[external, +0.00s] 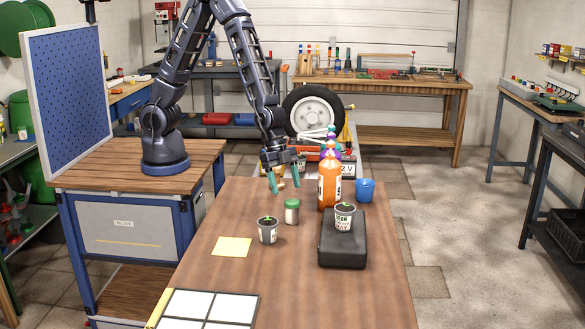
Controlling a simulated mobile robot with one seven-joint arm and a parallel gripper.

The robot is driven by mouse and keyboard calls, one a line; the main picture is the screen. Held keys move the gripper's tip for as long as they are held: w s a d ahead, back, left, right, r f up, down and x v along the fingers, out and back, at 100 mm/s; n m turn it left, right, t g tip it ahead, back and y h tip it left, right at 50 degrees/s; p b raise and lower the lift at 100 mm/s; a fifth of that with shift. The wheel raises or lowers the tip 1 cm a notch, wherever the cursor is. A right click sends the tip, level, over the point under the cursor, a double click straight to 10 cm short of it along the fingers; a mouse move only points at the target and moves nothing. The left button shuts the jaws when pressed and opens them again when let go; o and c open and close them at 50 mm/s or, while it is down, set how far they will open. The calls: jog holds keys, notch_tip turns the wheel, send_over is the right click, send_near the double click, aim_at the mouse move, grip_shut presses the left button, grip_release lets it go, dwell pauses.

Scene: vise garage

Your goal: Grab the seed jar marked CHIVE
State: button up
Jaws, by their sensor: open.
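A small jar with a green lid (292,211) stands upright on the brown table (310,285); the writing on its label is too small to read. It is the only lidded jar I make out on this table. My gripper (285,185) is open and empty. It points down above and slightly behind the jar, apart from it. Two grey pots with seedlings are near: one pot (268,232) stands just left of and in front of the jar, its label unclear. The other pot (344,218), with a label that seems to read BEAN, stands on a black case (342,252).
An orange bottle (328,187) stands right of the jar, with a blue cup (366,190) beyond it. A yellow sheet (232,247) and a white-panelled tray (206,307) lie at the left and front. The table's front right is clear.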

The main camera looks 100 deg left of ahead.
aim_at(296, 225)
jog(key=shift+x, duration=5.05)
jog(key=shift+w, duration=0.15)
jog(key=c, duration=1.1)
